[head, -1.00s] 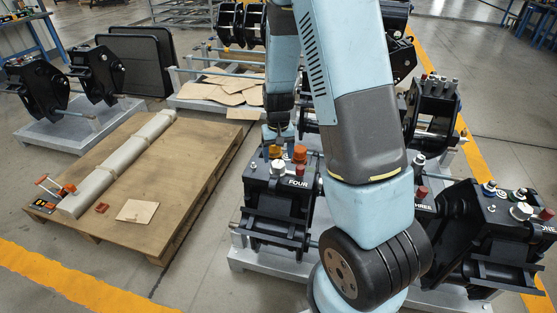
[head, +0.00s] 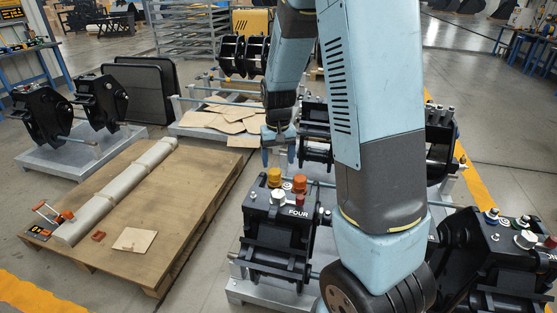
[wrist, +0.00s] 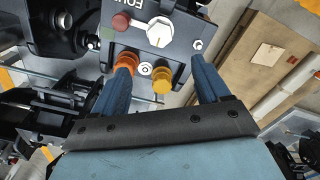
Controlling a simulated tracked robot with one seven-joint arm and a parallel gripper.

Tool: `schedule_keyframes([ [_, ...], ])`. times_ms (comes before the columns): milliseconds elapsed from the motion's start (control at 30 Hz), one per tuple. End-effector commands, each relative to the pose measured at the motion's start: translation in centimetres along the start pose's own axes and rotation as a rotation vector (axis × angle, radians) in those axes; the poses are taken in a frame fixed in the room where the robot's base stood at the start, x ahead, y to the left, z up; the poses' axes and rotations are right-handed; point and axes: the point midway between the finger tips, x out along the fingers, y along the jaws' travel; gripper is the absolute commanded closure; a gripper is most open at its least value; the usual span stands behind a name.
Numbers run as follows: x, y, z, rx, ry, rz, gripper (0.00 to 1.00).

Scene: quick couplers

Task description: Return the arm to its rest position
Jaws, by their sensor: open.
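My gripper (head: 278,146) hangs above and behind the black coupler marked FOUR (head: 277,240) in the head view. In the wrist view my gripper (wrist: 158,85) has its two blue fingers spread wide, with nothing held between them. Beyond the fingers is the coupler's top face (wrist: 182,45), with an orange cap (wrist: 126,62), a yellow cap (wrist: 162,80), a white knob (wrist: 159,32) and a red knob (wrist: 121,21). The orange cap (head: 299,184) and yellow cap (head: 274,177) also show upright in the head view. My arm hides part of the row of couplers.
A wooden pallet (head: 185,205) with a long grey roll (head: 115,192) lies to the left. Another black coupler (head: 500,255) stands at the right. Cardboard sheets (head: 225,118) and black couplers on a rack (head: 75,148) are behind. Bare floor lies between pallet and couplers.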

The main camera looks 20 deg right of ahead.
Motion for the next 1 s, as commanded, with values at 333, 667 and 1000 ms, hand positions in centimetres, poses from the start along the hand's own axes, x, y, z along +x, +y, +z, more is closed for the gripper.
schedule_keyframes([
  [333, -0.6, 0.0, 0.2, -0.001, 0.008, -0.004, 0.25],
  [667, -6.4, 0.1, 2.8, -0.013, 0.084, -0.037, 0.25],
  [1000, -12.3, 0.5, 6.8, -0.031, 0.176, -0.061, 0.25],
])
